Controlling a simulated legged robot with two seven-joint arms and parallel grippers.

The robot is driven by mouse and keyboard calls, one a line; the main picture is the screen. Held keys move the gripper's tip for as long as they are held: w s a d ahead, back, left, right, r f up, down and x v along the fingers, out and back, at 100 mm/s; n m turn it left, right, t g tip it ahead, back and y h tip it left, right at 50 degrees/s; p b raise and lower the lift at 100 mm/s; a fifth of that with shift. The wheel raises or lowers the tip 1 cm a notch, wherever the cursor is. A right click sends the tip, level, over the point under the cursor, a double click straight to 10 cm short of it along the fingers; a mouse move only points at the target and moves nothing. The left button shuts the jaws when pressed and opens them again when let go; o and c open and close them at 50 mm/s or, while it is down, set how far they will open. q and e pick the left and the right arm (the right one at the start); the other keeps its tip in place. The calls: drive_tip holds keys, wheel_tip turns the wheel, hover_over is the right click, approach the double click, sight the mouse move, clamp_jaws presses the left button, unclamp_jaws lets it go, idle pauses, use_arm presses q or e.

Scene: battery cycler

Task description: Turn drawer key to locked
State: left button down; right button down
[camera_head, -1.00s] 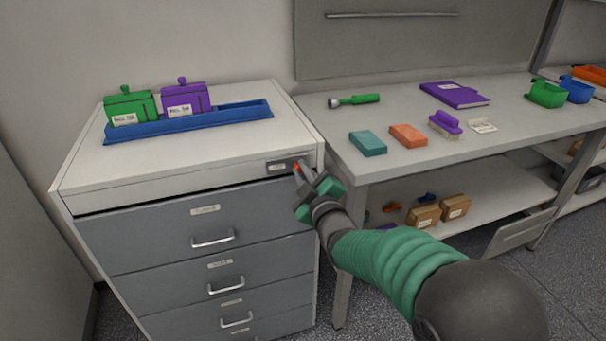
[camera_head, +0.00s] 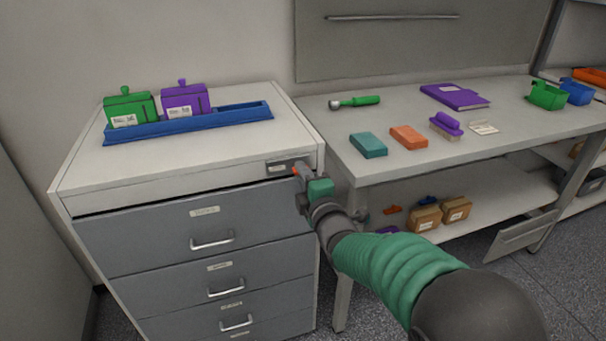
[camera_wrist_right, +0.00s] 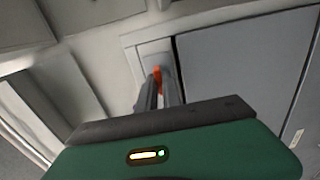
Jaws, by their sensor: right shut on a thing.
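The grey drawer cabinet (camera_head: 180,180) stands at the left in the head view. A small labelled lock plate (camera_head: 279,167) sits at the right end of its top front panel. The orange-red drawer key (camera_head: 296,171) is at the right of that plate. My right gripper (camera_head: 299,174) is shut on the key at the cabinet front. In the right wrist view the two fingers (camera_wrist_right: 160,92) close around the orange key (camera_wrist_right: 157,78), which is partly hidden between them. Its exact angle is hard to read. My left gripper is not in view.
Grey drawers with handles (camera_head: 212,242) lie below the lock, and they look closed. A blue rack (camera_head: 240,119) with a green and a purple box stands on the cabinet. The workbench (camera_head: 340,145) at the right holds tools and blocks, close to my right arm.

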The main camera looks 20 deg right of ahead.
drive_tip(key=shift+a+f, duration=0.15)
drive_tip(key=shift+f, duration=0.3)
drive_tip(key=c, duration=1.6)
unclamp_jaws()
drive_tip(key=shift+s, duration=0.1)
drive_tip(key=shift+c, duration=0.2)
drive_tip(key=shift+o, duration=0.6)
drive_tip(key=shift+r, duration=0.25)
